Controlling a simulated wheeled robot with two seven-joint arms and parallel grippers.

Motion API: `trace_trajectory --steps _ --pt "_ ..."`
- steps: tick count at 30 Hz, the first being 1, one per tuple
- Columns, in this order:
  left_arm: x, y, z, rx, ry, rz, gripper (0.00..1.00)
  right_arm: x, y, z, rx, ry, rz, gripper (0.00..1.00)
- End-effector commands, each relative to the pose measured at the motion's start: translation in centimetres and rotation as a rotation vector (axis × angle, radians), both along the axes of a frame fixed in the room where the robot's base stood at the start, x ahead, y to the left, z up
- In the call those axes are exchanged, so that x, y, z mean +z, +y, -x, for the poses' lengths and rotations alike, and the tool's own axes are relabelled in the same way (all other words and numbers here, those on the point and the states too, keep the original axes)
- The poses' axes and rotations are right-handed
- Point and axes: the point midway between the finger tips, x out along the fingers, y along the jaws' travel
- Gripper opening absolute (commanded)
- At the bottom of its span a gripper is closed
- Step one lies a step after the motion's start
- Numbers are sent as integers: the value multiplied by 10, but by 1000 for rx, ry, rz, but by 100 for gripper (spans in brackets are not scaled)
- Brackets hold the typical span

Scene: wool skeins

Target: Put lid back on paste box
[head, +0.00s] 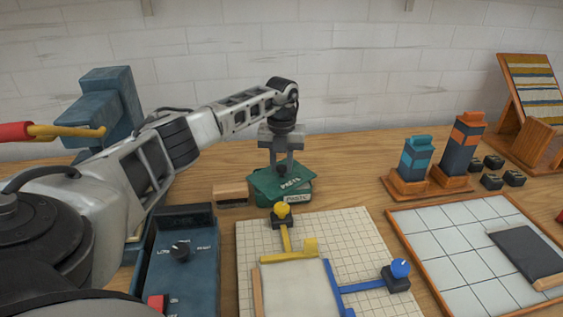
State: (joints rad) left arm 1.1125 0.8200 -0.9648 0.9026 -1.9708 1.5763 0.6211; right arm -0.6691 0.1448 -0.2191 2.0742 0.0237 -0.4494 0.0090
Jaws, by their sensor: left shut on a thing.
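The paste box (303,200) is dark green with a pale label and stands on the wooden table behind the gridded board. The green lid (268,185), with white lettering, is at the top of the box, turned at an angle to it. Whether the lid touches the box or hovers just above it I cannot tell. My left gripper (281,167) points down and is shut on the lid from above. The lid hides the box's opening. My right gripper is not in view.
A small wooden block (231,194) stands just left of the box. The gridded board (345,232) with yellow and blue stops lies in front. A blue device with a knob (181,275) is at front left. Two towers (413,160) (461,150) stand at right. Table behind the box is clear.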

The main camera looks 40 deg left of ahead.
Motion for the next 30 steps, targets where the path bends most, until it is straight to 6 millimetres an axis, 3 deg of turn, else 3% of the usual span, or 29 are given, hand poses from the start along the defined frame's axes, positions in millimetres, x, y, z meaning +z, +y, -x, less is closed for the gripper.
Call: trace_trajectory --steps 6,7,9,15,16,18,30 --pt "0 0 0 0 0 0 0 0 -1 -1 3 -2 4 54" --pt "0 0 0 0 0 0 29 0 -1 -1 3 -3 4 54" --pt "0 0 0 0 0 0 48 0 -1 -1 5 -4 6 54" --pt "0 0 0 0 0 0 51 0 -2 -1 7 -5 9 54" --pt "0 0 0 0 1 0 54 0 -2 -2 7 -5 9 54" --pt "0 0 0 0 1 0 73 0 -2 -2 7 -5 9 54" --pt "4 0 0 0 0 0 73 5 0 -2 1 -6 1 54"
